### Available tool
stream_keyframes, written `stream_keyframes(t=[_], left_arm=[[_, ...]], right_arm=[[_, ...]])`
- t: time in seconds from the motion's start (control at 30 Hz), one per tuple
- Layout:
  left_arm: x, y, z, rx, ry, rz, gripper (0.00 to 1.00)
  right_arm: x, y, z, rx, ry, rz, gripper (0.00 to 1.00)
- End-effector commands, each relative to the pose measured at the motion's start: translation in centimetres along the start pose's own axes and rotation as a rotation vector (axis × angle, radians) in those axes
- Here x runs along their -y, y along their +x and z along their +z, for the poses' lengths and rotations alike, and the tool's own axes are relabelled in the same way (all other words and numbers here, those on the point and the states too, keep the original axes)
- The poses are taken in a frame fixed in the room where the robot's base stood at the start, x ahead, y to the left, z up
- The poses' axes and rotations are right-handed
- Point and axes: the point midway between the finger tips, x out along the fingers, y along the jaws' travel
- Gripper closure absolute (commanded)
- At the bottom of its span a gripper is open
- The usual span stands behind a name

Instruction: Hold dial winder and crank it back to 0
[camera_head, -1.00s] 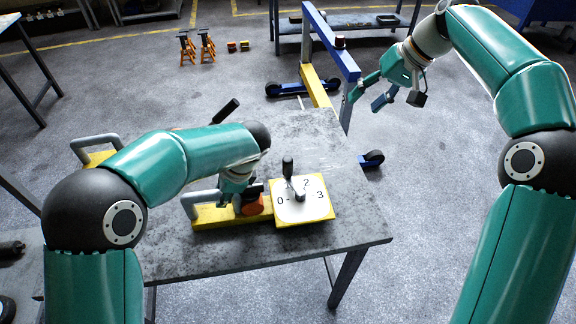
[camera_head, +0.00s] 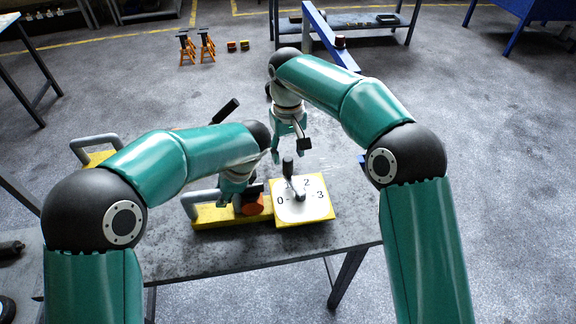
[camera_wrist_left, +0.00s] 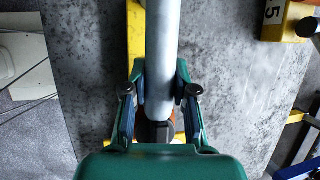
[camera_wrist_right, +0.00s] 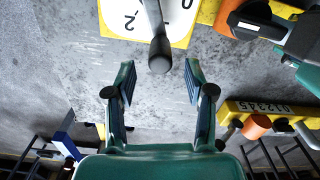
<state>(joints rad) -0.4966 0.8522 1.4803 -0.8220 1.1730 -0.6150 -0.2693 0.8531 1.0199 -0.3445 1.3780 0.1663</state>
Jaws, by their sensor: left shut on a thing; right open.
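The dial winder has a yellow base (camera_head: 215,216) with a grey bar handle and a white dial plate (camera_head: 318,205) marked 0, 2 and 3. Its black crank knob (camera_head: 288,165) stands upright on the crank arm, which points toward the far left of the dial, between 0 and 2. My left gripper (camera_wrist_left: 160,95) is shut on the grey bar handle (camera_wrist_left: 162,50). My right gripper (camera_wrist_right: 159,72) is open and empty just beyond the crank, above the table. In the right wrist view the knob (camera_wrist_right: 160,54) lies just ahead of the fingertips, roughly centred between them.
The grey table (camera_head: 200,255) carries the winder. A second yellow device (camera_head: 95,158) with a grey handle stands at its far left, partly behind my left arm. A blue jack frame (camera_head: 330,38) stands beyond the table. Orange stands (camera_head: 187,50) are on the floor.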

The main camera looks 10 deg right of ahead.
Motion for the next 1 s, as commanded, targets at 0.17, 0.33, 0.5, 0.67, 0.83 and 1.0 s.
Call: stream_keyframes(t=[0.17, 0.33, 0.5, 0.67, 0.83, 1.0], left_arm=[[0.0, 0.0, -0.1, -0.001, -0.001, 0.000, 1.00], [0.0, 0.0, -0.1, -0.001, 0.000, 0.000, 1.00], [0.0, 0.0, -0.1, -0.002, 0.000, -0.001, 1.00], [0.0, 0.0, -0.1, -0.002, 0.000, -0.001, 1.00], [0.0, 0.0, -0.1, -0.002, 0.000, -0.001, 1.00], [0.0, 0.0, -0.1, -0.002, 0.000, -0.001, 1.00]], right_arm=[[0.0, 3.3, 0.1, 0.003, -0.001, -0.001, 0.46], [0.0, 5.2, 0.0, 0.001, 0.000, -0.001, 0.46], [0.0, 5.8, 0.0, -0.001, 0.000, -0.002, 0.46], [0.0, 5.9, 0.0, -0.001, 0.000, -0.002, 0.46], [0.0, 5.8, 0.0, -0.001, 0.000, -0.002, 0.65], [0.0, 5.8, 0.0, -0.001, 0.000, -0.002, 0.93]])
